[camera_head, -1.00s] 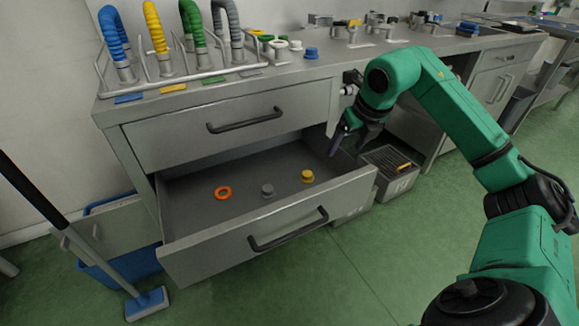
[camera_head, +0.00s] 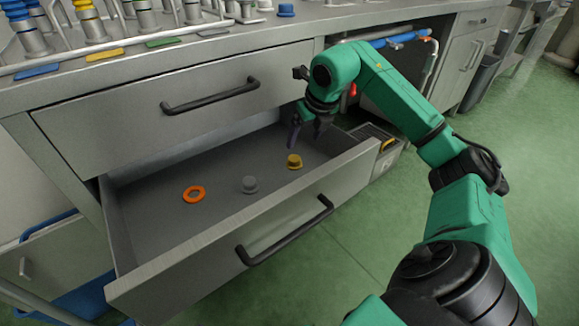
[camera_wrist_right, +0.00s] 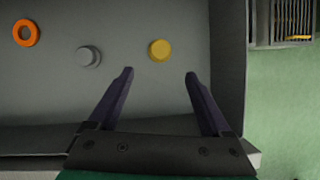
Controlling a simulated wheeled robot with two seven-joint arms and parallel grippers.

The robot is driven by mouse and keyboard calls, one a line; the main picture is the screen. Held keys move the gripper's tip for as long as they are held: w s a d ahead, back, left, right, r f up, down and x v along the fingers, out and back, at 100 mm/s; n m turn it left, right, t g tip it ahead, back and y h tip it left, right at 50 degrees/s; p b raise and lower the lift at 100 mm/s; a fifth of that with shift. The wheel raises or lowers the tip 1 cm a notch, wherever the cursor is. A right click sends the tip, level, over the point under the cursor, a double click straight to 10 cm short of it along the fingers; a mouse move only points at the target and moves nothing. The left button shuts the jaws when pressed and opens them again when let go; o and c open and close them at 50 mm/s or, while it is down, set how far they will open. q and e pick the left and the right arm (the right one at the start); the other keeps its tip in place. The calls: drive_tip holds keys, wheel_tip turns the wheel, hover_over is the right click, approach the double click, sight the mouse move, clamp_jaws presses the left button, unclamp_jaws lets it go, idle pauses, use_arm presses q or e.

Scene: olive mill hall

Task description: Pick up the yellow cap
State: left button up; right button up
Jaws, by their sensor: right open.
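The yellow cap (camera_head: 294,161) sits on the floor of the open drawer (camera_head: 150,222), toward its right end. In the right wrist view the yellow cap (camera_wrist_right: 160,50) shows beyond the fingertips, between their two lines. My right gripper (camera_head: 305,138) is over the right part of the drawer, close to the cap. In the right wrist view my right gripper (camera_wrist_right: 160,75) is open, with nothing between its fingers. My left gripper is not in view.
A grey cap (camera_head: 249,185) and an orange ring (camera_head: 194,194) lie in the drawer, left of the yellow cap. The drawer's front panel (camera_head: 262,228) and right wall stand around them. A closed drawer (camera_head: 130,112) is above. A grey crate (camera_head: 388,160) stands to the right.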

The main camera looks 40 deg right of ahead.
sight(295, 158)
drive_tip(key=b+x, duration=0.3)
drive_tip(key=x, duration=0.8)
drive_tip(key=shift+w+d+f, duration=0.1)
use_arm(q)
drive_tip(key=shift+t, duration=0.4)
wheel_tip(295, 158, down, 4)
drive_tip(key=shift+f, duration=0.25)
use_arm(e)
clamp_jaws()
